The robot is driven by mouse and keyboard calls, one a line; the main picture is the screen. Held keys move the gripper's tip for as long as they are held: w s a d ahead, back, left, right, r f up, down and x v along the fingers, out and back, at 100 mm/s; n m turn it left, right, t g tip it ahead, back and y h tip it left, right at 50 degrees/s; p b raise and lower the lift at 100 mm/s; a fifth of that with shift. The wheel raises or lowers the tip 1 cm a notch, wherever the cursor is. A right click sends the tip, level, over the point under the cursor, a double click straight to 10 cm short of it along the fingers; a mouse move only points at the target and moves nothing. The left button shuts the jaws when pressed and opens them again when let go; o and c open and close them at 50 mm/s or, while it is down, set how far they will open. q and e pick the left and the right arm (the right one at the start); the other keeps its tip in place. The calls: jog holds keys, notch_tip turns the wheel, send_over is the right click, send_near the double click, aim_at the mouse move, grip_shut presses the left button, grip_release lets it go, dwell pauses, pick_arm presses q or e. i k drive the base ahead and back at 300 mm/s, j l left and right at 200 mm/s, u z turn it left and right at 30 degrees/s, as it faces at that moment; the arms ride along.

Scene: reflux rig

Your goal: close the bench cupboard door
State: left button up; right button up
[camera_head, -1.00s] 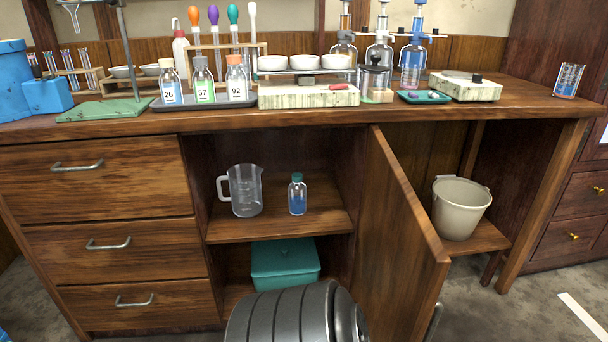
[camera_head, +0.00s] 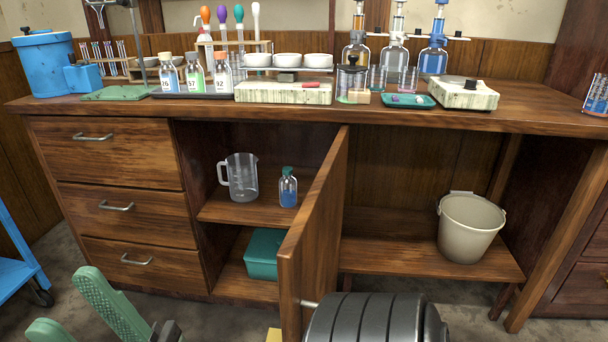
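The bench cupboard door (camera_head: 316,230) is brown wood and stands partly open, hinged at the cupboard's right side. Its free edge points toward me and a little left, and its outer face shows. A pale metal handle (camera_head: 308,303) sticks out low on that face. My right gripper (camera_head: 62,298), with green fingers, is at the bottom left, in front of the drawers. Its fingers are apart with nothing visible between them. A dark ribbed part of my arm (camera_head: 368,318) is just right of the door's lower end; I cannot tell whether it touches. My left gripper is not in view.
Inside the cupboard are a clear jug (camera_head: 240,178), a blue bottle (camera_head: 288,188) and a teal box (camera_head: 262,252), partly hidden by the door. A bucket (camera_head: 468,226) stands on the low shelf at right. A blue trolley (camera_head: 20,255) is at the left edge.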

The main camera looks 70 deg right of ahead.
aim_at(308, 256)
jog(key=k+z, duration=0.1)
jog(key=z, duration=0.9)
jog(key=k+l+z, duration=0.1)
jog(key=z, duration=0.4)
jog(key=l+z, duration=0.1)
jog(key=z, duration=0.4)
jog(key=k+l, duration=0.2)
jog(key=k+l+u, duration=0.1)
jog(key=l, duration=0.35)
jog(key=k, duration=0.05)
